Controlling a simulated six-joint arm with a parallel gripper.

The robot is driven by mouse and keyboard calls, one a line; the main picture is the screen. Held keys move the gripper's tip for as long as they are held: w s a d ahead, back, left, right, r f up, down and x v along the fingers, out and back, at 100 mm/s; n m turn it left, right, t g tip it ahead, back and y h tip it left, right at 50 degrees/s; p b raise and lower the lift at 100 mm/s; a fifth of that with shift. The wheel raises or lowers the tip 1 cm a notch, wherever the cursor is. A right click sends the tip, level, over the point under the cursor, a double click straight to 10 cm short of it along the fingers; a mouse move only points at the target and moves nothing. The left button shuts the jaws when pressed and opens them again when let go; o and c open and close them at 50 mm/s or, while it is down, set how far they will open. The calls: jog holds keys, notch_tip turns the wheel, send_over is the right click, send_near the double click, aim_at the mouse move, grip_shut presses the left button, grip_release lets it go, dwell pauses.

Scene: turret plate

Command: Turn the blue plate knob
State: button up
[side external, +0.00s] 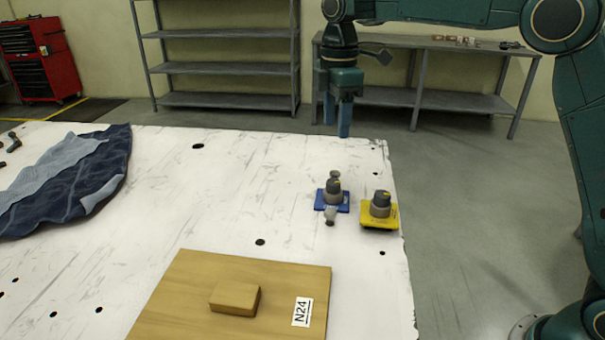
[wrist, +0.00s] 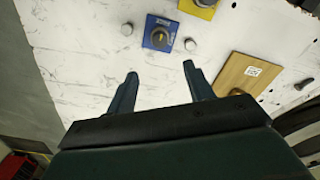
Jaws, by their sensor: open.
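The blue plate (side external: 321,206) lies near the right edge of the white table, and its grey knob (side external: 334,191) has a yellow mark on top. In the wrist view the blue plate (wrist: 149,41) and its knob (wrist: 160,38) are near the top, beyond my fingertips. One small grey post (side external: 335,174) stands behind the knob and another grey post (side external: 330,214) stands in front; they flank the plate in the wrist view. My gripper (side external: 337,127) is open and empty, pointing down, raised above and behind the plate. In the wrist view, the gap between my fingers (wrist: 160,70) is empty.
A yellow plate (side external: 368,221) with a similar knob (side external: 380,202) sits close at the right of the blue one. A wooden board (side external: 190,281) with a block (side external: 234,298) lies nearer the camera. A blue cloth (side external: 95,178) lies at left. The table's middle is clear.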

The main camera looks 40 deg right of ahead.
aim_at(333, 182)
jog(key=shift+f, duration=0.15)
jog(key=shift+s+f, duration=0.15)
jog(key=shift+f, duration=6.65)
jog(key=c, duration=1)
